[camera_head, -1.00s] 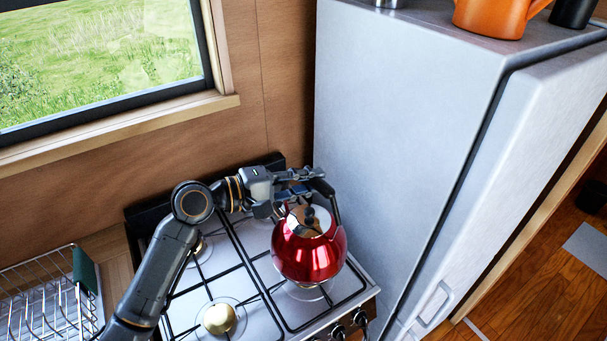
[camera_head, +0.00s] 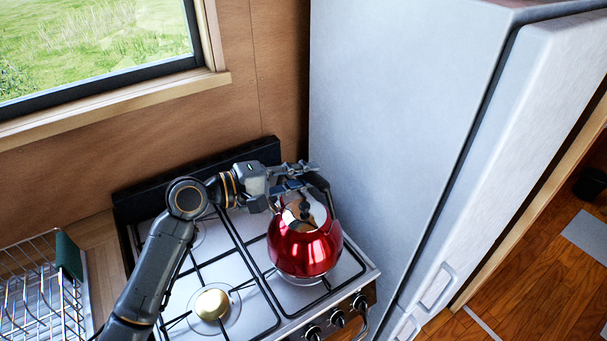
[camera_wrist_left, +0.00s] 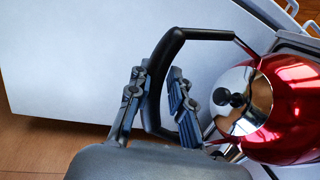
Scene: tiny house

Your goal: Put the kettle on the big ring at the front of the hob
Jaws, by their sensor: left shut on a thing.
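The shiny red kettle (camera_head: 304,247) with a silver lid and a black handle (camera_head: 326,196) is upright over the front right ring of the hob (camera_head: 236,272). It hides most of that ring, and I cannot tell whether its base touches the grate. My left gripper (camera_head: 303,176) is shut on the handle, coming from the left and behind. In the left wrist view the two fingers (camera_wrist_left: 160,103) lie on either side of the black handle (camera_wrist_left: 154,78), with the kettle (camera_wrist_left: 290,112) at the right. My right gripper is not in view.
The front left burner (camera_head: 212,304) is bare, with a brass-coloured cap. A tall grey fridge (camera_head: 400,110) stands close to the right of the hob. A wire dish rack (camera_head: 38,290) is at the left. Control knobs (camera_head: 337,318) line the hob's front.

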